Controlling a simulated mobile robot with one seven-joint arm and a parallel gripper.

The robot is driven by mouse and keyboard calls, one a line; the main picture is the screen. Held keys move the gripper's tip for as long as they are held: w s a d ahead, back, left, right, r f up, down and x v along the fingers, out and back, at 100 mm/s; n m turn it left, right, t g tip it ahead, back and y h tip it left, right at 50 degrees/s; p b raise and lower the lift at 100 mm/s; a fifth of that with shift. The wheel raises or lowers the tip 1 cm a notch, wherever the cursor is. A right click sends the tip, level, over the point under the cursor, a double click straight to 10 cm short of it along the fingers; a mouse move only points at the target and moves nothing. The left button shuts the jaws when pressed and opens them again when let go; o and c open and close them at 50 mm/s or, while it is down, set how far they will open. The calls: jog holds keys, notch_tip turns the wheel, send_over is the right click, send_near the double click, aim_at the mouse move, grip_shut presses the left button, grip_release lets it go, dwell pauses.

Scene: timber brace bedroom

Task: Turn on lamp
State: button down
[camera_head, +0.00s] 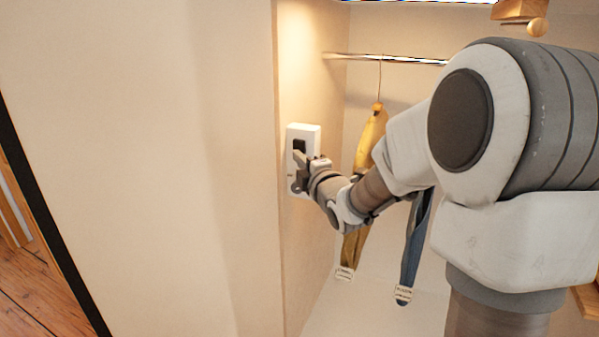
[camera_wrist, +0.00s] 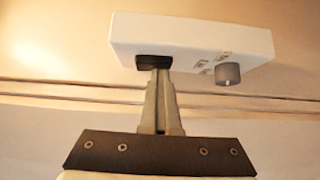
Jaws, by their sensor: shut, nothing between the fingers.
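A white switch box (camera_head: 312,132) is fixed to the side wall of the closet alcove. It bears a black switch (camera_head: 299,145), and in the wrist view the box (camera_wrist: 195,32) shows this black switch (camera_wrist: 153,62) and a grey round knob (camera_wrist: 228,74). My gripper (camera_head: 299,160) is in front of the box. In the wrist view its closed fingers (camera_wrist: 160,76) end at the black switch, seemingly touching it, with nothing between them. A bright strip (camera_head: 425,1) shows at the top edge; I cannot tell whether it is the lamp. Warm light falls on the alcove wall.
A metal rail (camera_head: 385,58) crosses the alcove. A wooden peg (camera_head: 537,27) is at upper right. A plain wall (camera_head: 130,150) fills the left.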

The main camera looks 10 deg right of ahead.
jog(key=shift+w+d+f+n+t+b, duration=0.1)
jog(key=shift+d+f+n+t+b, duration=0.35)
jog(key=shift+b, duration=3.15)
jog(key=shift+a+r+t+b, duration=0.1)
jog(key=shift+r+t+b, duration=0.15)
jog(key=shift+b, duration=0.4)
jog(key=shift+r, duration=0.15)
